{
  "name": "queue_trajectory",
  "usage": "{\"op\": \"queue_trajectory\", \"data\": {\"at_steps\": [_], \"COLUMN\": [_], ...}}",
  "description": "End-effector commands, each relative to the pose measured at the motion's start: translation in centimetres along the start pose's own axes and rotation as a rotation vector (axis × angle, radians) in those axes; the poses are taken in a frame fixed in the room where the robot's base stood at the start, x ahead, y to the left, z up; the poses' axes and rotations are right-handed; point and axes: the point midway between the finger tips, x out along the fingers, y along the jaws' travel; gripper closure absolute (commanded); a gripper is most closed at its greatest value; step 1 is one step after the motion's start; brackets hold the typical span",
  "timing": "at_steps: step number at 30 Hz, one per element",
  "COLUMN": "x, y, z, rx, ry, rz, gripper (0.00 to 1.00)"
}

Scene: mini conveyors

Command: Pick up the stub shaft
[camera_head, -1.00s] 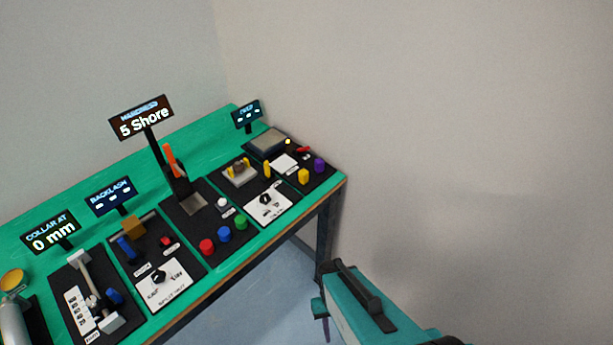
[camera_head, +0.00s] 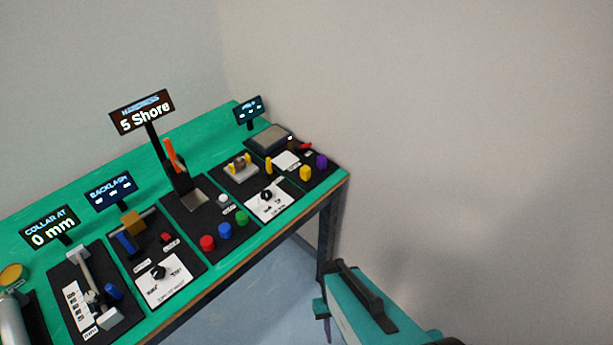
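I cannot tell for sure which part is the stub shaft. Small candidates on the green bench (camera_head: 75,205) are a short blue cylinder (camera_head: 114,291) on the collar panel at the lower left and a thin yellow peg (camera_head: 268,165) on a panel towards the right. A grey cylinder (camera_head: 12,318) is cut off by the left edge. My teal arm comes in at the lower right, in front of the bench's right end and apart from these parts. My gripper's fingers cannot be made out, and nothing held is visible.
Sign posts rise along the bench, the tallest reading "5 Shore" (camera_head: 142,112). Red (camera_head: 207,243), blue (camera_head: 225,230) and green (camera_head: 242,218) pieces stand near the front edge. Yellow (camera_head: 305,173) and purple (camera_head: 321,161) pieces stand at the right end. Walls close off the back and right.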

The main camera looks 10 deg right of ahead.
Motion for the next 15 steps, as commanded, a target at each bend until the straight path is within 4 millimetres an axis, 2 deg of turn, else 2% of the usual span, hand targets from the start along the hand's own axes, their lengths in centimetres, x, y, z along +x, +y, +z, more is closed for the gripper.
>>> {"op": "queue_trajectory", "data": {"at_steps": [1,6,15], "x": [1.1,2.7,3.0], "y": [0.0,0.0,0.0], "z": [-0.5,-1.2,-1.2], "rx": [-0.001,-0.004,-0.005], "ry": [-0.003,-0.01,-0.014], "rz": [0.0,0.0,0.0], "gripper": [0.7,0.7,0.7]}}
